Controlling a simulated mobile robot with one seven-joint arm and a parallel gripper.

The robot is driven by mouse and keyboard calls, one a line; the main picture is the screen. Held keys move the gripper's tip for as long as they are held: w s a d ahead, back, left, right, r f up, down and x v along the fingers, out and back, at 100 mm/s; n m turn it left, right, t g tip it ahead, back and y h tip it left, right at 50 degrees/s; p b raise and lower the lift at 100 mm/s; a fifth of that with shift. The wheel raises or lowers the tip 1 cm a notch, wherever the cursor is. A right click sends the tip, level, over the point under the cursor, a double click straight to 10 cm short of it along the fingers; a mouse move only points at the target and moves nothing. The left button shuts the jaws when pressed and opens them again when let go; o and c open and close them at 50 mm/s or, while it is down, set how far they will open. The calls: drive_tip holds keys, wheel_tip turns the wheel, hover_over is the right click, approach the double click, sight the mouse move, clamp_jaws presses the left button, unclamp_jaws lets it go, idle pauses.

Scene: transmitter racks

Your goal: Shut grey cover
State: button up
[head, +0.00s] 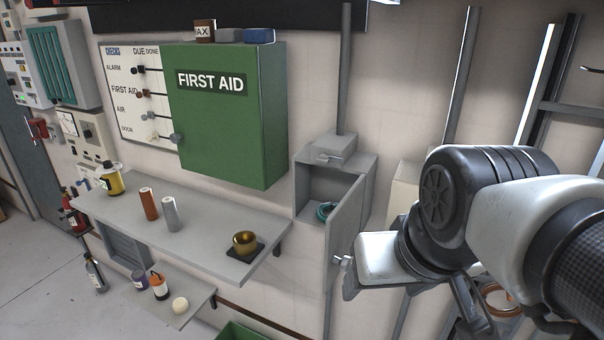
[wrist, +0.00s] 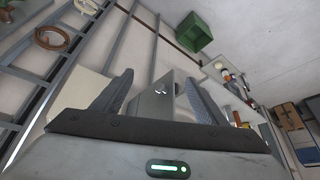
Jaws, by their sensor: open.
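The grey cover (head: 346,235) is the door of a small grey wall box (head: 307,195). My gripper (head: 350,276) is at the cover's lower outer part, beside a small metal knob. In the wrist view my gripper (wrist: 158,78) has its fingers apart, with the grey cover (wrist: 152,108) and its knob between or just beyond them. I cannot tell whether a finger touches the cover.
A green first aid cabinet (head: 225,115) hangs left of the box. Below it a grey shelf (head: 205,235) holds bottles, cylinders and a brass cup (head: 245,243). A green crate (head: 245,333) is at the bottom. Vertical conduits run along the wall.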

drive_tip(key=f+b, duration=0.1)
drive_tip(key=w+d+f+m+g+y+b, duration=0.1)
drive_tip(key=b, duration=0.1)
drive_tip(key=shift+w+d+f+g+y, duration=0.1)
drive_tip(key=shift+w+f+g+y, duration=0.2)
drive_tip(key=c, duration=0.7)
drive_tip(key=w+d+m+y+b, duration=0.1)
drive_tip(key=w, duration=0.1)
drive_tip(key=w+d+f+m+y+b, duration=0.1)
drive_tip(key=d+y+b, duration=0.1)
drive_tip(key=shift+w+d+f+g, duration=0.2)
drive_tip(key=shift+w+g, duration=0.2)
drive_tip(key=c, duration=0.7)
drive_tip(key=w+d+m+y+b, duration=0.1)
drive_tip(key=d, duration=0.1)
drive_tip(key=w+d+m+t+y+b, duration=0.1)
drive_tip(key=d, duration=0.2)
drive_tip(key=w+d+r+y+b, duration=0.1)
drive_tip(key=d, duration=0.1)
drive_tip(key=shift+w+d+m+t+b, duration=0.2)
drive_tip(key=shift+m+t+b, duration=0.15)
drive_tip(key=shift+m+t, duration=0.05)
clamp_jaws()
drive_tip(key=w+a+f, duration=0.5)
drive_tip(key=a+f, duration=0.1)
drive_tip(key=a, duration=0.3)
drive_tip(key=shift+w+a+p, duration=0.3)
drive_tip(key=shift+w+a, duration=0.05)
drive_tip(key=shift+f, duration=0.1)
